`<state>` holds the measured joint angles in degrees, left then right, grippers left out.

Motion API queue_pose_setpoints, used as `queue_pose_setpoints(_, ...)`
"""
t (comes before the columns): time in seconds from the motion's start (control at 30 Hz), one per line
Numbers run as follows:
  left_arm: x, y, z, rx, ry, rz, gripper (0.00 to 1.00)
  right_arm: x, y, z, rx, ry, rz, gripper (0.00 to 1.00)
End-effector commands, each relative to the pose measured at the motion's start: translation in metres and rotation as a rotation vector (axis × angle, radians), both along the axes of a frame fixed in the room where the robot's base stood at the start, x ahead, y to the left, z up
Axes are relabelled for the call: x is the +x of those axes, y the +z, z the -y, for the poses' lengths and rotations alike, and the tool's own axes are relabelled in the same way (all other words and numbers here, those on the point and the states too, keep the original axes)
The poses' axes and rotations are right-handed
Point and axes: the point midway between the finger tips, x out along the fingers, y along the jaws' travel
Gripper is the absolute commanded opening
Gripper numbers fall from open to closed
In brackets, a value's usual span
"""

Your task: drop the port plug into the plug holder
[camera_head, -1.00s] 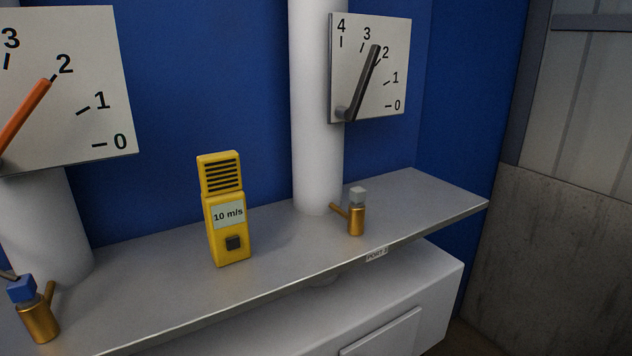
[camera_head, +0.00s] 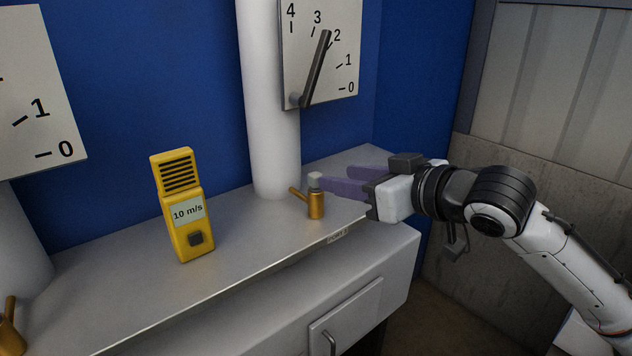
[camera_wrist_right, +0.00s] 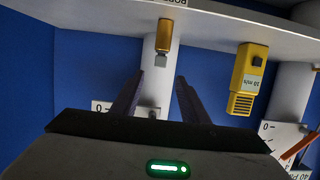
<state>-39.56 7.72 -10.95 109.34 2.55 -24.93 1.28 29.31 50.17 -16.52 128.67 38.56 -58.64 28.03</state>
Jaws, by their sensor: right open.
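A small grey cube-shaped plug (camera_head: 315,180) sits on top of the brass port (camera_head: 316,205) on the shelf, in front of the white column. My right gripper (camera_head: 335,180) comes in from the right at the plug's height, its two purple fingers open and empty. In the right wrist view, which is upside down, the grey plug (camera_wrist_right: 161,60) lies in line with the gap between the fingers (camera_wrist_right: 160,76), at or just beyond their tips. I cannot tell whether a finger touches it. I see no plug holder. My left gripper is out of view.
The grey shelf (camera_head: 110,265) carries a yellow wind meter (camera_head: 182,205) reading 10 m/s. Another brass port (camera_head: 10,338) is cut off at lower left. A gauge board (camera_head: 325,50) hangs above the plug by the column (camera_head: 270,110). A white cabinet (camera_head: 290,325) stands below.

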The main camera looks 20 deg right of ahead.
Motion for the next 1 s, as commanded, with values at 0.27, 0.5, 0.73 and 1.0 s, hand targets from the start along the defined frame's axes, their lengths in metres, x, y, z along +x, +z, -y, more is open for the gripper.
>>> queue_pose_setpoints(0.27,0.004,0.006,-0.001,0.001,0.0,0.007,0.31,0.033,-0.011,-0.013,0.002,0.001,0.001,0.41)
queue_pose_setpoints(0.5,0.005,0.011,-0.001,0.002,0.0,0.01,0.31,0.054,-0.025,-0.02,0.001,0.0,-0.003,0.41)
queue_pose_setpoints(0.73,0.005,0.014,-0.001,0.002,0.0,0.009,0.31,0.078,-0.034,-0.028,0.0,0.0,0.0,0.41)
queue_pose_setpoints(1.0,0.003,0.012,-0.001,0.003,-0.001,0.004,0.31,0.079,-0.035,-0.028,-0.001,-0.001,0.0,0.37)
